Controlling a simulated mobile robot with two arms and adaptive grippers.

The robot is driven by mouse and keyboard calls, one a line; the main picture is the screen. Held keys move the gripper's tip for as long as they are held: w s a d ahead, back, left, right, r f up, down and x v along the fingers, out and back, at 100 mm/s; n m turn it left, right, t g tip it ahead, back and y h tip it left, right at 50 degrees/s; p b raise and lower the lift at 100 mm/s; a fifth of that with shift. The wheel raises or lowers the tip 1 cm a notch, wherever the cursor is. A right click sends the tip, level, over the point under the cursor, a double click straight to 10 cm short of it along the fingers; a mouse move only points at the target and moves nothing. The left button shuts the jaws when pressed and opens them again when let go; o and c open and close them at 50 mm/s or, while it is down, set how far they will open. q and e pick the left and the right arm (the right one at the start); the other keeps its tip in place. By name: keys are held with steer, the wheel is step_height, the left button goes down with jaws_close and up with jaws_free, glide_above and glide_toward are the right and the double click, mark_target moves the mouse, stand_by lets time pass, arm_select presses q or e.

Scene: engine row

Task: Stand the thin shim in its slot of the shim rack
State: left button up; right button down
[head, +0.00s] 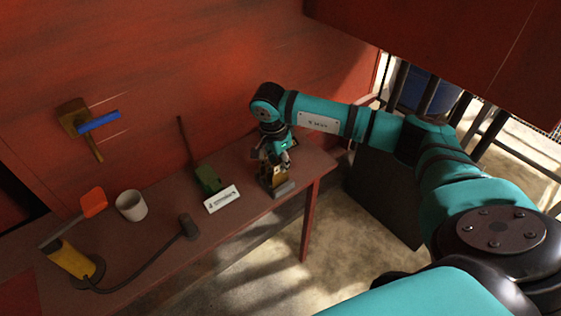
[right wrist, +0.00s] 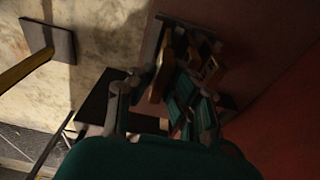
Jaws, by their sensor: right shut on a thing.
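My right gripper (head: 273,159) is above the far right end of the workbench, pointing down at the shim rack (head: 278,180), a brass-coloured block on a grey base. In the right wrist view, the fingers of my right gripper (right wrist: 163,88) reach toward the rack (right wrist: 211,68), whose upright plates and gaps show beyond them. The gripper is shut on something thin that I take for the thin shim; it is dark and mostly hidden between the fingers. I cannot tell whether its lower edge is inside a slot. My left gripper is not in view.
The workbench (head: 165,254) also holds a white label (head: 222,199), a green tool (head: 208,179), a white cup (head: 131,206), an orange-ended scraper (head: 93,202) and a yellow gooseneck lamp (head: 70,258). The red wall (head: 200,90) stands close behind. The bench edge is just in front of the rack.

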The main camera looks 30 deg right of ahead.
steer(key=shift+f+b, duration=0.95)
steer(key=shift+f, duration=0.25)
steer(key=c, duration=1.2)
jaws_free()
steer(key=shift+c, duration=0.2)
steer(key=shift+r, duration=0.1)
steer(key=r, duration=0.4)
steer(key=a+r, duration=0.1)
steer(key=r, duration=0.6)
steer(key=shift+s+a+r, duration=0.1)
steer(key=shift+a+r, duration=0.3)
